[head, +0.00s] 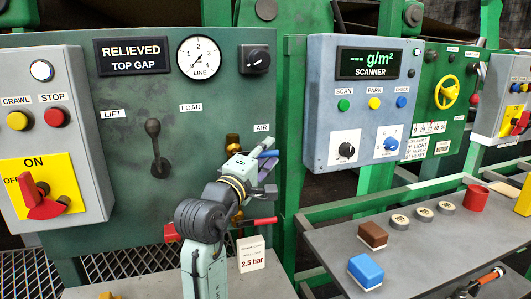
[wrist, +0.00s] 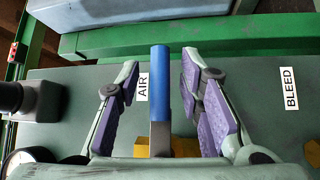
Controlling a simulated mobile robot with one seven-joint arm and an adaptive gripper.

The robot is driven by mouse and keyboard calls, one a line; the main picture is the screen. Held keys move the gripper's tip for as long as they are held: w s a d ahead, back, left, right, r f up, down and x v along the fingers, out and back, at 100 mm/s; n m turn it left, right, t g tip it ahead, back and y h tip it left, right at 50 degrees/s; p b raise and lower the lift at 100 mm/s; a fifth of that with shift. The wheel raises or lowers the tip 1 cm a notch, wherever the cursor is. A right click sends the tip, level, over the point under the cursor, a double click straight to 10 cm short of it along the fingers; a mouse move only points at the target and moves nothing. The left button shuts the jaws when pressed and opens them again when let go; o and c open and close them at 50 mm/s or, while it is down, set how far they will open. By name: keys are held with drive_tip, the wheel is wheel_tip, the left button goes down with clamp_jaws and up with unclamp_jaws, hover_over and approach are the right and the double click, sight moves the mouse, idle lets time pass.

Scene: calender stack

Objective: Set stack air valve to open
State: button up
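The air valve has a blue lever handle (wrist: 160,85), which stands upright in the wrist picture beside the AIR label (wrist: 142,87). Brass-coloured parts (wrist: 185,147) show below it. In the head view a bit of the blue handle (head: 268,153) shows under the AIR label (head: 261,127); my arm hides much of the valve. My gripper (wrist: 158,75) is open, with one purple-padded finger on each side of the handle. Gaps show between the pads and the handle. In the head view my gripper (head: 265,165) is at the panel's lower right.
The green panel (head: 110,150) carries a black lift lever (head: 155,148) and a line gauge (head: 199,57). A red-handled part (head: 262,221) lies just below my gripper. A 2.5 bar card (head: 251,254) stands below. The scanner box (head: 350,120) is to the right.

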clamp_jaws()
idle(0.4)
idle(0.4)
